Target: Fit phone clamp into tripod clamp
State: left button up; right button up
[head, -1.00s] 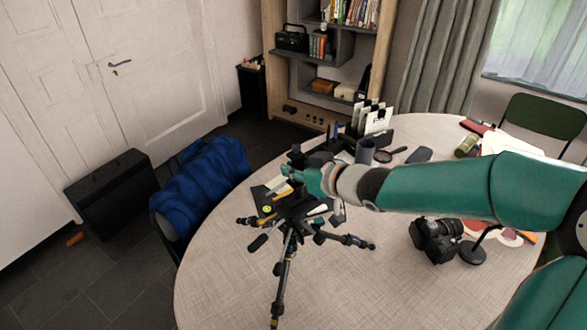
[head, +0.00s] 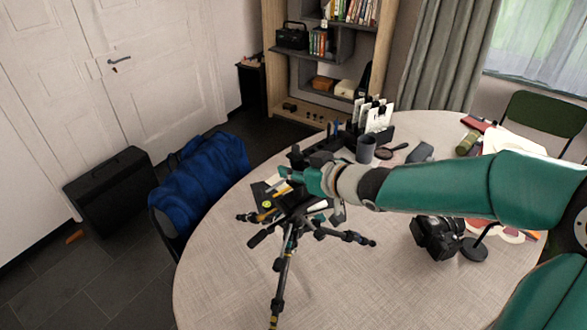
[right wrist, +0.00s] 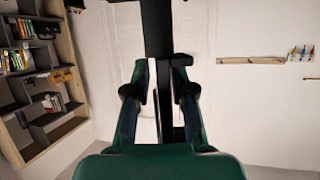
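The black tripod (head: 281,265) stands on the table with its legs spread. Its head lies just under my right gripper (head: 287,174), which reaches in from the right. A dark upright part, apparently the phone clamp (head: 296,156), shows at the gripper's tips, above the tripod head. In the right wrist view, my right gripper's fingers (right wrist: 160,78) are close on both sides of the black phone clamp (right wrist: 157,30). The tripod clamp is mostly hidden behind my gripper, and I cannot tell whether the two clamps touch. My left gripper is not in view.
A camera (head: 436,237) and a small round-based stand (head: 474,250) are on the right of the table (head: 215,285). A grey cup (head: 366,149), a magnifier (head: 392,149) and a card holder (head: 379,129) stand behind.

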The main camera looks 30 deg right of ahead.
jog(key=shift+o, duration=0.7)
jog(key=shift+s, duration=0.1)
jog(key=v, duration=1.1)
jog(key=shift+s, duration=0.35)
jog(key=shift+d+r, duration=0.1)
jog(key=shift+d, duration=0.05)
